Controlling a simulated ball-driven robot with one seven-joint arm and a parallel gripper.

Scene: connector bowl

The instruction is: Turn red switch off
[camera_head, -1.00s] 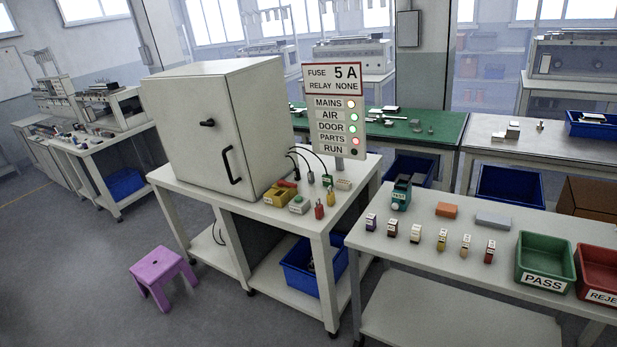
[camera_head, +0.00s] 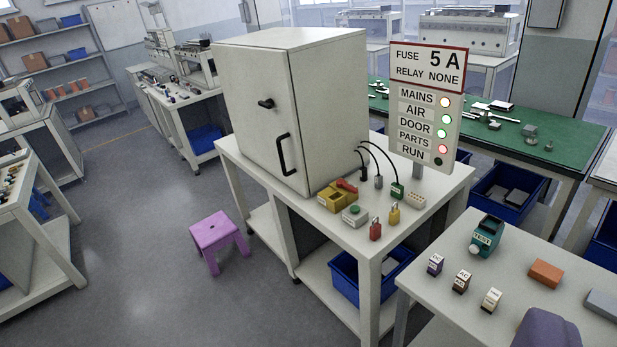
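The red switch (camera_head: 346,185) is a red lever on a yellow box (camera_head: 337,199). It is on the cabinet table, in front of the big cream cabinet (camera_head: 290,110). The lever lies tilted across the top of the box. The status sign (camera_head: 427,105) shows MAINS lit pale, AIR and DOOR lit green, PARTS lit red and RUN dark. My gripper's fingers are not in view, and nothing touches the switch.
A green-button box (camera_head: 355,215), a red padlock (camera_head: 375,230) and a yellow padlock (camera_head: 394,213) stand close by the switch. Black cables (camera_head: 378,158) run behind it. A purple stool (camera_head: 219,238) stands on the floor at left. Open floor lies in front.

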